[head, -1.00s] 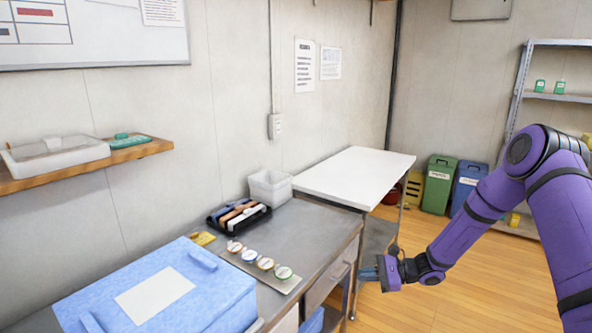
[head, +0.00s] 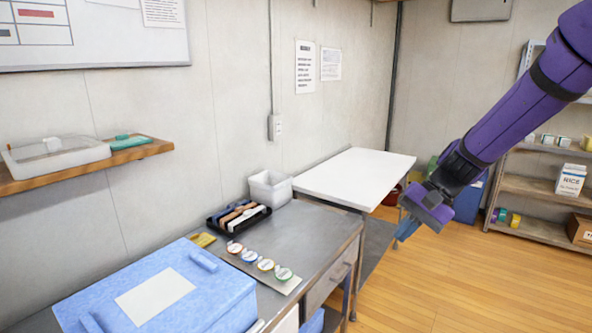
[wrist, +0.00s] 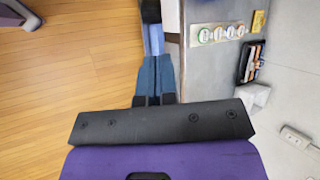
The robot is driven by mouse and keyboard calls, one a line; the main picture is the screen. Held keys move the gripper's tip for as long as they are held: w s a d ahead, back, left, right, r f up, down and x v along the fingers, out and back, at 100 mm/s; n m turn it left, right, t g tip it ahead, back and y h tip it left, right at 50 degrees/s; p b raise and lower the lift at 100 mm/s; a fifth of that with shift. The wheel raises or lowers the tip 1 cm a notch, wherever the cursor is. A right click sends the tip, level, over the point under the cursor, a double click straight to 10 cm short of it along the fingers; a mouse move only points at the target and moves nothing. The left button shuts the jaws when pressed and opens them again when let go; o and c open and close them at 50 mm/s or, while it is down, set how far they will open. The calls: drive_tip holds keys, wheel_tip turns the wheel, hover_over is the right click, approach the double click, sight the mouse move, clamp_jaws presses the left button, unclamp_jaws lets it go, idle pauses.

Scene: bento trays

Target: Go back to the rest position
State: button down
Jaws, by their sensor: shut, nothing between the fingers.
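My purple gripper (head: 404,230) hangs in the air in the head view, right of the white table and over the wooden floor. Its blue fingers point down and to the left. In the wrist view the fingers (wrist: 154,80) lie side by side, shut, with nothing held. They are apart from the counter and every object.
The grey counter (head: 318,228) carries a blue box (head: 222,285), a black tray (head: 228,227), several round-lidded items (head: 266,264) and a white bin (head: 270,187). A white table (head: 352,172) stands behind. A shelf rack (head: 530,188) is at right. The floor (head: 480,290) at front right is clear.

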drive_tip(key=s+d+r+n+t+h, duration=0.2)
drive_tip(key=s+r, duration=0.4)
drive_tip(key=s, duration=0.5)
drive_tip(key=s+d+r+n+t+h, duration=0.2)
drive_tip(key=s+d+r+t+h, duration=0.2)
drive_tip(key=s, duration=0.7)
drive_tip(key=shift+s+d+r+n+h, duration=0.4)
drive_tip(key=shift+d+r+h, duration=0.3)
drive_tip(key=shift+d+r, duration=0.7)
drive_tip(key=shift+a+r, duration=0.2)
